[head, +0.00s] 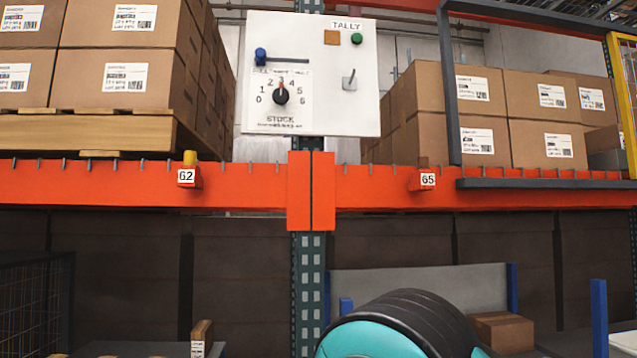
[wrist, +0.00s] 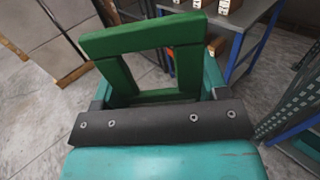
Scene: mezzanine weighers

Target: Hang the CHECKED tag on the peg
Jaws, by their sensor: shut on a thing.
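My gripper (wrist: 160,97) shows in the wrist view, shut on a green rectangular frame (wrist: 142,39) with a large window in it. I take this to be the CHECKED tag; no lettering shows on the side I see. It is tilted and stands out beyond the dark jaw bar. In the head view, a white panel (head: 312,117) on the rack upright carries a small grey projecting piece (head: 348,82) at its right. It may be the peg or a switch lever; I cannot tell. Neither gripper nor tag shows in the head view.
A blue-legged table (wrist: 236,42) stands beyond the tag.

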